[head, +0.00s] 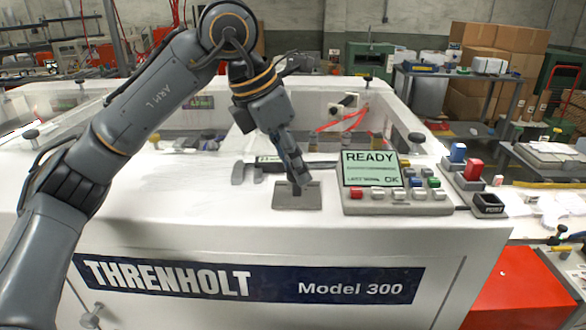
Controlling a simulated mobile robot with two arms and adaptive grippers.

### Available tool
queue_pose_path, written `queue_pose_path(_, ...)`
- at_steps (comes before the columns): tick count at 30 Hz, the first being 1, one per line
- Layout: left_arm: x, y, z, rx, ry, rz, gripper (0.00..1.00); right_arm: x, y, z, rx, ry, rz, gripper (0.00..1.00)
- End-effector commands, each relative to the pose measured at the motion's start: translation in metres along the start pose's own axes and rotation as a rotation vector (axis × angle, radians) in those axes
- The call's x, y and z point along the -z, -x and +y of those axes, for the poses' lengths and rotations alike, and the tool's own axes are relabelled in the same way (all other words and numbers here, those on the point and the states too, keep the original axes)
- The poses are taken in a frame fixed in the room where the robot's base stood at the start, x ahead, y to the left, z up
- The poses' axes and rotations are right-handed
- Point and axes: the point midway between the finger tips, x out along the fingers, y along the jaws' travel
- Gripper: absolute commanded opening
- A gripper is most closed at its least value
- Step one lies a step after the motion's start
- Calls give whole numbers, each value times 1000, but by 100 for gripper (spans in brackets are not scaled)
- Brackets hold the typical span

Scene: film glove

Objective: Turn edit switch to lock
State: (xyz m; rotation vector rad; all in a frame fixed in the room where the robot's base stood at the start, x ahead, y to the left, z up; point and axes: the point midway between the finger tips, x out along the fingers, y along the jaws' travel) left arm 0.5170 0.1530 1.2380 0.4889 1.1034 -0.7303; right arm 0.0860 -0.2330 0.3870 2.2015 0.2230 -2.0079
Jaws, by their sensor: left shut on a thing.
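The edit switch appears as a dark grey plate (309,199) on the white machine top, left of the control panel. My left gripper (296,180) reaches down onto it from above and is shut on the switch's small part at the plate. The fingers hide most of that part, so its turn position and any lock marking cannot be read. My right gripper is not in view.
The control panel (398,196) with a green screen reading READY stands just right of the plate. Blue and red switches (473,169) sit further right. A dark bar lies behind the gripper. The white front top (180,210) is clear.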

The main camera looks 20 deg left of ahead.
Motion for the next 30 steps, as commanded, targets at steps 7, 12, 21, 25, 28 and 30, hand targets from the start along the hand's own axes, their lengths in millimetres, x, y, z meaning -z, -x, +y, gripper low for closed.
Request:
queue_pose_path(7,2,-4,-3,-68,164,9,1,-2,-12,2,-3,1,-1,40)
queue_pose_path(12,2,-4,-3,-101,245,9,1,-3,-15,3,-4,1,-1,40)
queue_pose_path(21,2,-3,-4,-126,309,13,1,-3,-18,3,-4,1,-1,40)
queue_pose_path(25,2,-3,-4,-128,315,13,2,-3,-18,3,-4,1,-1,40)
queue_pose_path(28,2,-3,-4,-128,316,13,1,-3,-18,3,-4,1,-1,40)
queue_pose_path(30,2,-4,-4,-128,316,14,1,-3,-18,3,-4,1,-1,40)
